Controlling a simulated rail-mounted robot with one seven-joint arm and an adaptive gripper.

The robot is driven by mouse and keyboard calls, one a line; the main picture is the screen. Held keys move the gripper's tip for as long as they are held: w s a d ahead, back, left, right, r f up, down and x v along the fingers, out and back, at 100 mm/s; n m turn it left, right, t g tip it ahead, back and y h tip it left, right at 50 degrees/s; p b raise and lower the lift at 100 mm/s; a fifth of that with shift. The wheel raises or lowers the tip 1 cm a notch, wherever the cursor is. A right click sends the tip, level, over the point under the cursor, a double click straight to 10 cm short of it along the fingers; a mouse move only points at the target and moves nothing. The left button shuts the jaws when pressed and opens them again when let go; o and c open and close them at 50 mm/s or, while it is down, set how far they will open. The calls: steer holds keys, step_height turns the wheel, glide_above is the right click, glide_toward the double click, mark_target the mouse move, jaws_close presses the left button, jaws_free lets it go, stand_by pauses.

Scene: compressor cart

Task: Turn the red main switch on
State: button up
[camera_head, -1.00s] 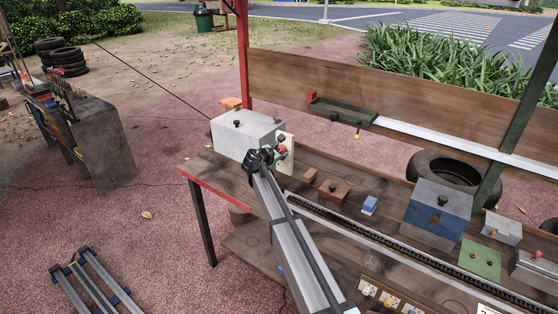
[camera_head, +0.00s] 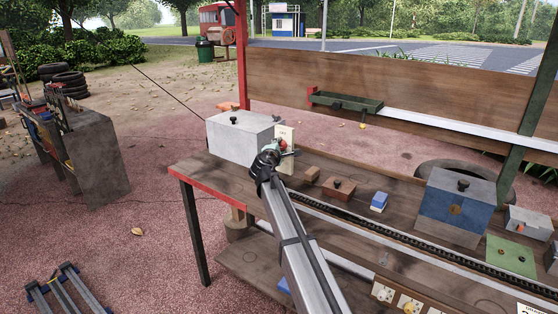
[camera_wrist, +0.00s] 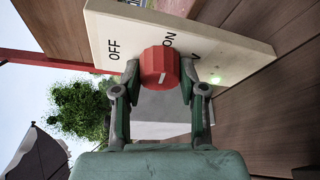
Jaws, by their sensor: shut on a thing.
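The red main switch (camera_wrist: 160,67) is a ribbed round knob on a cream panel (camera_wrist: 105,28) with the words OFF and ON. A short white mark shows on the knob; I cannot tell exactly which word it points to. In the head view, the panel (camera_head: 285,134) stands upright by a grey box, and my gripper (camera_head: 277,150) partly hides the knob.
The grey box (camera_head: 232,140) with a black knob stands left of the panel on the wooden bench (camera_head: 222,180). A brown block (camera_head: 338,188), a blue-and-white block (camera_head: 379,202) and a larger blue-grey box (camera_head: 455,205) stand to the right.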

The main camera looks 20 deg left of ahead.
steer(key=shift+f+m+b, duration=0.15)
steer(key=shift+m+b, duration=0.35)
steer(key=shift+b, duration=0.7)
steer(key=shift+r+m+t+b, duration=0.2)
steer(key=shift+m+t+b, duration=0.1)
steer(key=shift+b, duration=0.05)
steer(key=o, duration=1.1)
steer(key=shift+w, duration=0.1)
steer(key=shift+o, duration=0.2)
steer(key=s+d, duration=0.2)
steer(key=s, duration=1)
steer(key=shift+r, duration=0.4)
